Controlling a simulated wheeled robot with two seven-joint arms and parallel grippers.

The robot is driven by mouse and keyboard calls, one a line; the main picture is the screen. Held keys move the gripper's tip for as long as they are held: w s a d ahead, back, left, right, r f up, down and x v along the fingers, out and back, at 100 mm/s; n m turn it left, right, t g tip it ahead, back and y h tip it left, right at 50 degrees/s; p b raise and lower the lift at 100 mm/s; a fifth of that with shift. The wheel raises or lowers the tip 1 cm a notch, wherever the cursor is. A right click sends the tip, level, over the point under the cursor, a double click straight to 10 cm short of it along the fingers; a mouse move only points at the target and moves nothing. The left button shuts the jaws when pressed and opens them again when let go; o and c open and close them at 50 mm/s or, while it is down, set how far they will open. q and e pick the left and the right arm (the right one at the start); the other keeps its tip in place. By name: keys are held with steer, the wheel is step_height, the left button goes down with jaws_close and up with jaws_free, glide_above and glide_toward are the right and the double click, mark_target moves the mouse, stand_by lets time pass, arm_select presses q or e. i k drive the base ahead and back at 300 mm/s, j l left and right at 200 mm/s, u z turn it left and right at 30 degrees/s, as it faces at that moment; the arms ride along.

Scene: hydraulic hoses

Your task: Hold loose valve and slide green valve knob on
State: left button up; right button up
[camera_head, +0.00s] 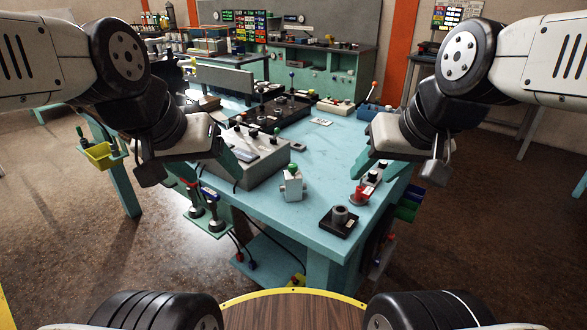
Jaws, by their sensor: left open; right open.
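A small light-grey valve block (292,187) stands upright near the front edge of the teal table. A green knob (292,168) shows at its top; I cannot tell how firmly it is seated. My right gripper (381,172) is open, to the right of the valve, above the table's right side. Both grippers are apart from the valve and seem to hold nothing. Parts of their fingers are hidden by my wrists.
A grey control box (250,170) stands left of the valve. A black square base with a grey cylinder (340,216) sits at the front right corner. The teal tabletop (322,160) is clear in the middle.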

mark_target(292, 167)
steer(key=z, duration=0.3)
steer(key=j+z, duration=0.25)
steer(key=z, duration=0.15)
steer(key=i+j+z, duration=0.1)
steer(key=j+z, duration=0.2)
steer(key=z, duration=0.15)
steer(key=j+z, duration=0.25)
steer(key=z, duration=0.15)
steer(key=j+z, duration=0.1)
steer(key=j, duration=0.35)
steer(key=k+j+z, duration=0.1)
steer(key=j, duration=0.4)
steer(key=k+j+z, duration=0.1)
steer(key=j, duration=0.35)
steer(key=k+j+z, duration=0.1)
steer(key=j, duration=0.35)
steer(key=k, duration=0.1)
